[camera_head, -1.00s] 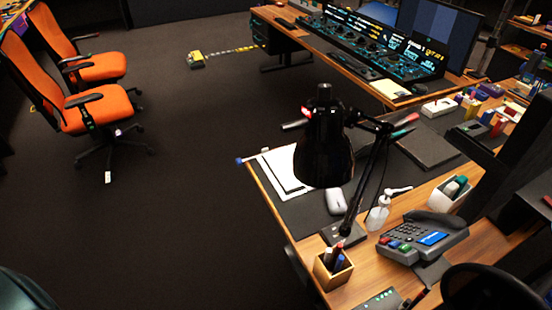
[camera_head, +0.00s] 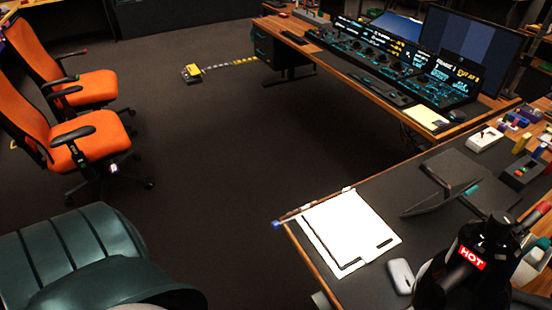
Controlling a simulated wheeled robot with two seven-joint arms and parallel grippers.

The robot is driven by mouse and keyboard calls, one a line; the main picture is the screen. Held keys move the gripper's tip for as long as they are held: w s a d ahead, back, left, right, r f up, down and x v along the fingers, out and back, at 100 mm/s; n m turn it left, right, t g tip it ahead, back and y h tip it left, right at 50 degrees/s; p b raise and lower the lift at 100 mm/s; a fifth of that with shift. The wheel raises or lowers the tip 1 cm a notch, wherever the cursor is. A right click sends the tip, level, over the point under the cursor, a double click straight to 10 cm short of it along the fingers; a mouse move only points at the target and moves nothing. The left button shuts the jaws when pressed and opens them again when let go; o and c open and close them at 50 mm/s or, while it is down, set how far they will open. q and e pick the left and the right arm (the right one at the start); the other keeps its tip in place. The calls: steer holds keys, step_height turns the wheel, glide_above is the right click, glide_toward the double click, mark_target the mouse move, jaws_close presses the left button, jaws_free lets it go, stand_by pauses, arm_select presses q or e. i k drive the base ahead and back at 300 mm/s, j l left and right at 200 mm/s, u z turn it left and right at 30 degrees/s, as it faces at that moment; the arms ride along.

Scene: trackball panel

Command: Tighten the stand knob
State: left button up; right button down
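I cannot make out a stand knob with certainty. A black desk lamp head (camera_head: 445,288) with a red "HOT" label fills the lower right corner, and its stand is mostly out of frame or hidden. A red-tipped part (camera_head: 532,217) shows just above and right of the lamp head; I cannot tell what it belongs to. Neither of my grippers is in view.
White sheets (camera_head: 350,232) and a white mouse (camera_head: 400,276) lie on the near desk. A control console (camera_head: 385,60) and a monitor (camera_head: 470,50) stand on the far desk. Orange chairs (camera_head: 35,85) are at left.

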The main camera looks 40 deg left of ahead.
mark_target(275, 225)
steer(key=i+j, duration=0.1)
steer(key=j, duration=0.55)
steer(key=i+j, duration=0.1)
steer(key=j, duration=0.6)
